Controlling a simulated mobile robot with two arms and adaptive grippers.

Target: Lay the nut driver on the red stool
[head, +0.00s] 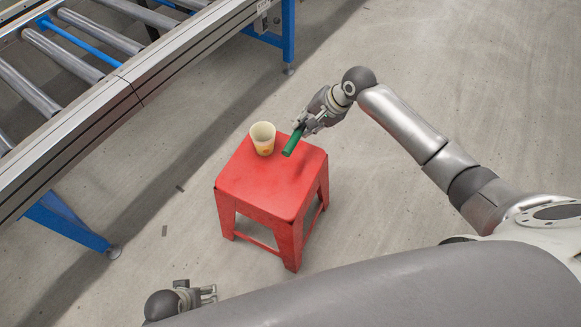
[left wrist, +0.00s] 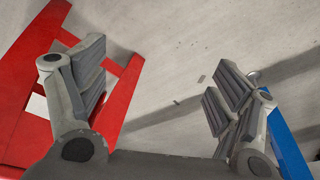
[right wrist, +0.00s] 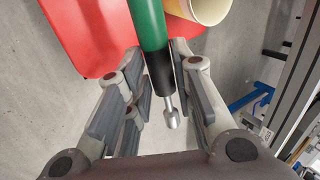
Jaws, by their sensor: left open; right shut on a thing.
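The nut driver (head: 293,140) has a green handle, and in the right wrist view its black collar and metal shaft also show (right wrist: 150,30). My right gripper (head: 304,125) is shut on it near the collar. The handle points out over the back right part of the red stool's seat (head: 262,187) and appears to be above it; the exact gap is hard to tell. The stool also shows in the right wrist view (right wrist: 90,35) and the left wrist view (left wrist: 22,75). My left gripper (head: 212,294) is open and empty, low in front of the stool.
A cream cup (head: 262,139) stands upright on the stool's back left part, close to the green handle. The front of the seat is bare. A roller conveyor (head: 110,110) with blue legs runs along the upper left. The floor around the stool is mostly clear.

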